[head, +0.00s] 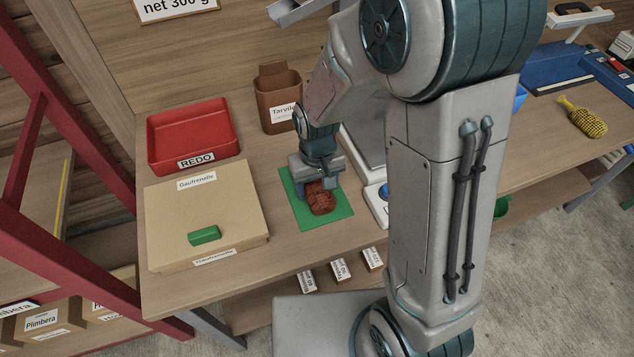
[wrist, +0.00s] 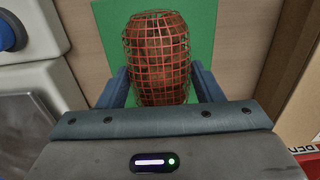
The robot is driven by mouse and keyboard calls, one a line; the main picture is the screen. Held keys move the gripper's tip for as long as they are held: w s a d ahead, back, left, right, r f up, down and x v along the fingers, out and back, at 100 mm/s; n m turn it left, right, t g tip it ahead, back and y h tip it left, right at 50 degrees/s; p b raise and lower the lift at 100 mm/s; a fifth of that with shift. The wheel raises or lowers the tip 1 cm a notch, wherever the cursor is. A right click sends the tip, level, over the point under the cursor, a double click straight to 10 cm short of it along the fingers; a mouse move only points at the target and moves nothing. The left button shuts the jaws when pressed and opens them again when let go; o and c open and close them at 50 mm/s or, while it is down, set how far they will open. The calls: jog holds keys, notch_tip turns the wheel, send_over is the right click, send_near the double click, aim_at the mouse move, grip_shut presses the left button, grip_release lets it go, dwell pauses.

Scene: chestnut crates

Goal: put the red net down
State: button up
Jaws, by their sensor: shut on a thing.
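The red net (head: 321,200), filled with brown chestnuts, is at the green mat (head: 339,211) on the wooden table. In the wrist view the red net (wrist: 157,60) stands out between the two blue fingers. My gripper (head: 317,188) is shut on it from above; it also shows in the wrist view (wrist: 158,88). The green mat (wrist: 205,30) lies behind and below the net. I cannot tell whether the net touches the mat.
Left of the mat is a cardboard box labelled Gaufrenelle (head: 165,215) with a green block (head: 204,235) on top. Behind it are a red REDO tray (head: 190,112) and a brown Tarvile bin (head: 272,90). A scale (head: 379,207) stands right of the mat. A yellow net (head: 586,120) lies far right.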

aim_at(317, 183)
jog(key=shift+f, duration=0.2)
jog(key=o, duration=1.2)
jog(key=shift+r, duration=0.1)
notch_tip(317, 183, up, 12)
jog(key=s+d+r+m+t, duration=0.3)
jog(key=s+d+r, duration=0.2)
jog(key=s+d, duration=0.6)
jog(key=shift+d+r, duration=0.2)
jog(key=shift+d, duration=0.05)
